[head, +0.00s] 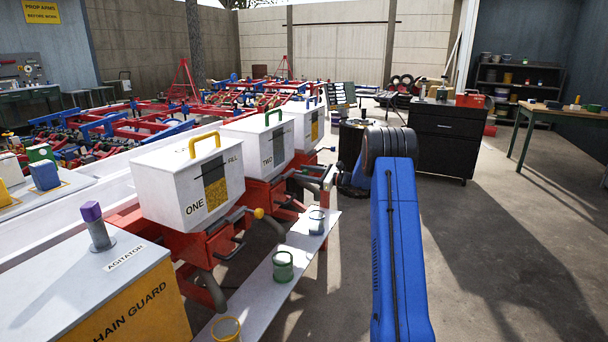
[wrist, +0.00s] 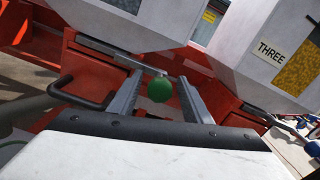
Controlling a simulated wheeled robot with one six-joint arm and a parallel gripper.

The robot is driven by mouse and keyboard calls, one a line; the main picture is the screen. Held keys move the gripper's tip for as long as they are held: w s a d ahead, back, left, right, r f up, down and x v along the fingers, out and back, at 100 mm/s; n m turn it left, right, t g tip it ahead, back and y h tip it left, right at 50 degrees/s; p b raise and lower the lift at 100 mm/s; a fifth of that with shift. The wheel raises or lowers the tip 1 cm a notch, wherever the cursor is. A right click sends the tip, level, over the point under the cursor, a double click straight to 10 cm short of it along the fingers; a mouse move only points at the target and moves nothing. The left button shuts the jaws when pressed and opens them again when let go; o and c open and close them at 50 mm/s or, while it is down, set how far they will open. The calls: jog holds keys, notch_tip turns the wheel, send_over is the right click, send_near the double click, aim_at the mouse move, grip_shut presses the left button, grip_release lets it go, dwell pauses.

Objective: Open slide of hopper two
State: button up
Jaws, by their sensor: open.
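Hopper two (head: 258,146) is a white box with a green handle and a "TWO" label, standing between hoppers one and three in the head view. In the wrist view a green knob (wrist: 160,90) sits at the end of a grey slide bar (wrist: 108,53) below a white hopper. My gripper (wrist: 160,80) is open, with one finger on each side of the knob. I cannot tell whether either finger touches it. In the head view my arm is at centre right, and I cannot make out my gripper's fingers clearly.
Hopper one (head: 190,181) with a yellow handle is nearer; hopper three (wrist: 268,40) is at right in the wrist view. A black bar handle (wrist: 75,92) lies left of my fingers. A white shelf (head: 262,290) with several cups runs below the hoppers. Floor at right is clear.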

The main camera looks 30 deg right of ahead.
jog(key=shift+c, duration=0.2)
grip_shut()
jog(key=v, duration=0.5)
jog(key=shift+s, duration=0.1)
jog(key=shift+o, duration=0.2)
grip_release()
jog(key=shift+s+d, duration=0.1)
jog(key=shift+d, duration=0.05)
jog(key=shift+s+d, duration=0.1)
jog(key=v, duration=1.7)
jog(key=shift+s+d, duration=0.1)
